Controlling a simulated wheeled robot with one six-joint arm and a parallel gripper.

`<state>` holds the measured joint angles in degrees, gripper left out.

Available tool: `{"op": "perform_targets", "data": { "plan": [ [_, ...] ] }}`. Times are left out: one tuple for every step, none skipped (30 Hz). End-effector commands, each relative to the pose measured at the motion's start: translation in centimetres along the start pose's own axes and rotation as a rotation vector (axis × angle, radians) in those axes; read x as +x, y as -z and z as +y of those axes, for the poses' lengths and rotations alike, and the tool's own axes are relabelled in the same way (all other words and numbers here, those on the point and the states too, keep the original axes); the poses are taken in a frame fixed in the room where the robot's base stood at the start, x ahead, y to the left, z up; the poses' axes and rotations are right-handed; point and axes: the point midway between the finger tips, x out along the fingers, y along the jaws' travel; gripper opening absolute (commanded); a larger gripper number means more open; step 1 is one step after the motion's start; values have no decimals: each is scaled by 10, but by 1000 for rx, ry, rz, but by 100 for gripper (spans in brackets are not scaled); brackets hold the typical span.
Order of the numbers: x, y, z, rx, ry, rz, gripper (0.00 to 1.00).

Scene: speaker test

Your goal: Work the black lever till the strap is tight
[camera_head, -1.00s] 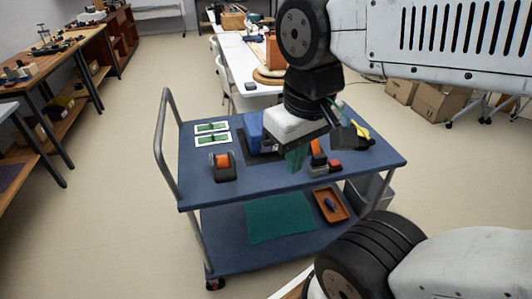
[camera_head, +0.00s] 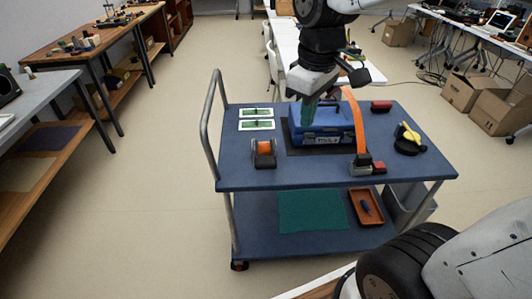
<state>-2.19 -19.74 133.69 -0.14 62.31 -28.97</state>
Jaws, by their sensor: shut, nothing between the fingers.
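An orange strap (camera_head: 357,120) runs as a raised band from beside the blue case (camera_head: 325,136) down to a small grey-and-black buckle (camera_head: 362,169) on the cart top. A red part (camera_head: 379,166) sits at the buckle's right side. The black lever cannot be told apart clearly from the buckle's dark parts. My gripper (camera_head: 307,118) points down over the left part of the case, with its green fingers shut and empty. It is to the left of the strap and behind the buckle. Whether the fingertips touch the case cannot be told.
The blue cart top (camera_head: 235,176) also carries an orange roll in a black holder (camera_head: 264,153), white-framed green cards (camera_head: 256,125), a red-black block (camera_head: 381,106) and a black item with yellow (camera_head: 409,140). The front edge is mostly clear. A handle (camera_head: 209,120) rises at left.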

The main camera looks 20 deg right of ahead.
Motion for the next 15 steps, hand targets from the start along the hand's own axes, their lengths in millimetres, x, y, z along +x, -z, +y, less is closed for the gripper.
{"op": "perform_targets", "data": {
  "plan": [
    [10, 21, 10, -81, 10, -15, 0],
    [16, 33, 15, -134, 12, -18, 0],
    [24, 48, 22, -203, 17, -23, 0],
    [31, 60, 27, -252, 20, -25, 0],
    [38, 70, 31, -302, 24, -29, 0],
    [48, 84, 37, -365, 28, -31, 0],
    [55, 94, 41, -408, 31, -33, 0],
    [62, 102, 44, -451, 35, -35, 0],
    [72, 113, 48, -502, 38, -37, 0],
    [78, 120, 51, -537, 41, -39, 0],
    [84, 127, 54, -569, 43, -39, 0],
    [92, 134, 56, -607, 46, -40, 0],
    [97, 138, 58, -631, 48, -41, 0],
    [101, 142, 59, -652, 49, -42, 0],
    [106, 146, 61, -674, 51, -42, 0]
  ]
}}
